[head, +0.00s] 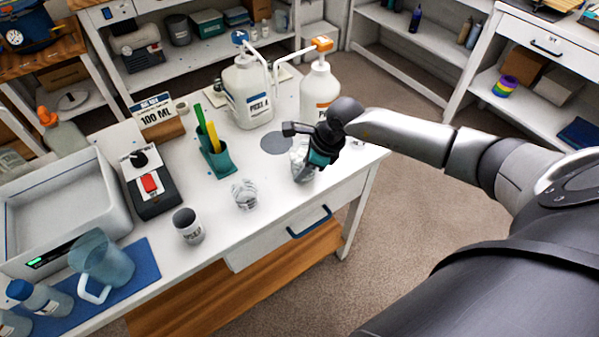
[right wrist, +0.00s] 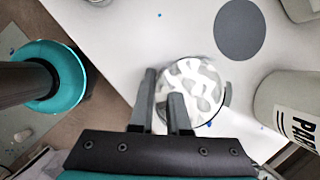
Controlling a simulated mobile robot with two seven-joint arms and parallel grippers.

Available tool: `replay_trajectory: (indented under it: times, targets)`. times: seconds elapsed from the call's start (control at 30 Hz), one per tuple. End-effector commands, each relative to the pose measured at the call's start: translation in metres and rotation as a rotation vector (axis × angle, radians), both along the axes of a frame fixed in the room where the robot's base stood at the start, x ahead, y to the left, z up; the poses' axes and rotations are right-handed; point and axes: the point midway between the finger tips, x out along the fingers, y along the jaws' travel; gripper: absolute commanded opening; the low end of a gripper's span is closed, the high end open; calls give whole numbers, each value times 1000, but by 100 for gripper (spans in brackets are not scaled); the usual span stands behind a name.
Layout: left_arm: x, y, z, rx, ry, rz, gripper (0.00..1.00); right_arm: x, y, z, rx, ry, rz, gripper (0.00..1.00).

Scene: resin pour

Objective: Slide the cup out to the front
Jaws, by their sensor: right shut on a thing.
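A cup (head: 297,152) with a white and grey blotched pattern stands near the front edge of the white table, to the right. It also shows from above in the right wrist view (right wrist: 199,86). My right gripper (head: 310,166) reaches down at it and hides part of it in the head view. In the right wrist view the two fingers (right wrist: 163,88) of this gripper are close together at the cup's left side, one overlapping the cup, shut on it. My left gripper is not in view.
A grey disc (head: 277,143) lies behind the cup, near the pump bottles (head: 248,95) (head: 319,88).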

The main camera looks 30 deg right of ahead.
Motion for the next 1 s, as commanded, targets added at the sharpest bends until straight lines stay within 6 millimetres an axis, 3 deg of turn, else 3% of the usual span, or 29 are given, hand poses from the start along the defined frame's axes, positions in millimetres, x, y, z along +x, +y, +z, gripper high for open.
replay_trajectory:
  times: [0.3,0.33,0.63,1.0]
  targets:
    - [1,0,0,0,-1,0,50,-1,-1,-1,-1,2,-1,0]
    - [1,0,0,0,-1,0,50,0,-1,-1,-1,1,-1,15]
    - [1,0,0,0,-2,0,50,0,-1,0,-1,1,0,49]
    - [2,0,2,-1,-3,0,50,-2,-3,7,-2,-1,-1,49]
